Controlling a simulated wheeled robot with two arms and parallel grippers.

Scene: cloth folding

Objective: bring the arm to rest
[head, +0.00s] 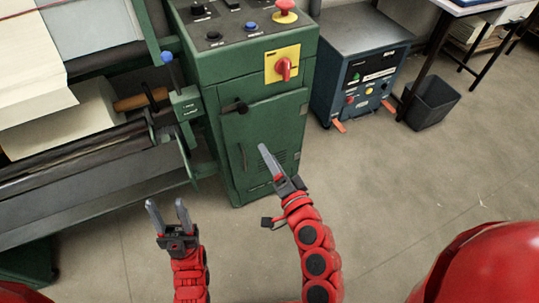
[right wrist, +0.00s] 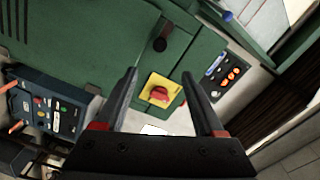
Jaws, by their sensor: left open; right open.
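My left gripper (head: 166,205) is open and empty in the head view, its two grey fingers pointing up the picture and spread apart. It is in front of the roller machine at the left, over bare floor in the picture. My right gripper (head: 264,150) is in front of the green cabinet (head: 280,118), its fingers seen nearly edge-on. In the right wrist view the right gripper (right wrist: 159,76) is open, with nothing between its fingers. Both red arms are raised in the lower part of the head view.
The green cabinet carries a red switch on a yellow plate (head: 283,67). Pale sheets (head: 60,120) lie on the roller machine (head: 95,185). A dark blue box unit (head: 362,85), a black bin (head: 433,103) and a table leg (head: 422,60) stand at right. The floor (head: 410,175) at right is clear.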

